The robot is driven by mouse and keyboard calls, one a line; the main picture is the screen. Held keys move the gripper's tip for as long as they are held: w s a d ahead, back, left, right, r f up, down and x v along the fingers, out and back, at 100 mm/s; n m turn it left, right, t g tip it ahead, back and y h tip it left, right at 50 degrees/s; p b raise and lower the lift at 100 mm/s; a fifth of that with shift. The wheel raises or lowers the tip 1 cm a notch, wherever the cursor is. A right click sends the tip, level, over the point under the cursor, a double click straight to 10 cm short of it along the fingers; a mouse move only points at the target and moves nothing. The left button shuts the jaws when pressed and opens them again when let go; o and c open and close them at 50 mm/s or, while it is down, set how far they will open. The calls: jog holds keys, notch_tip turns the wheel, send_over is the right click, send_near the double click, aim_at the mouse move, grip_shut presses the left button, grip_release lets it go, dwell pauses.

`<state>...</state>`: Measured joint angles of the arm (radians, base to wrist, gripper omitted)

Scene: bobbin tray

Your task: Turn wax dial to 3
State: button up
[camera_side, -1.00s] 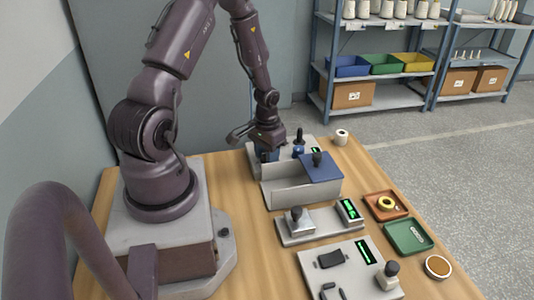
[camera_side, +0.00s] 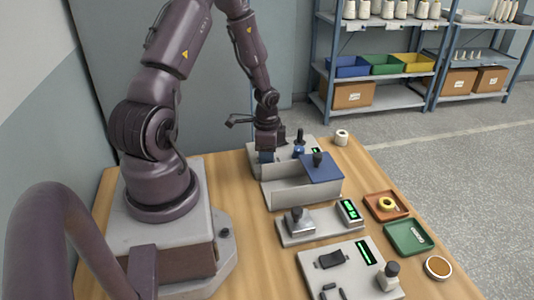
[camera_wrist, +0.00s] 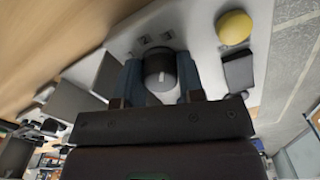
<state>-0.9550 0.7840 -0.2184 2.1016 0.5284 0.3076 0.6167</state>
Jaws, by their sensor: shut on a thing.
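The wax dial (camera_wrist: 160,71) is a dark round knob with a pale pointer line, on a light grey panel (camera_wrist: 205,45) in the wrist view. My gripper (camera_wrist: 160,80) is shut on the dial, one blue-grey finger on each side of it. In the side view my gripper (camera_side: 266,150) is at the far device, behind the grey box with the blue lid. The dial is hidden there by the gripper and the box.
The box with the blue lid (camera_side: 322,168) stands close in front of my gripper. A dark lever (camera_side: 299,138) and a green display (camera_side: 316,150) are just right of it. Orange (camera_side: 384,217) and green trays (camera_side: 407,250) lie right.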

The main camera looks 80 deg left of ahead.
jog(key=shift+m, duration=0.6)
jog(key=o, duration=0.9)
notch_tip(320, 180, up, 13)
dwell(0.5)
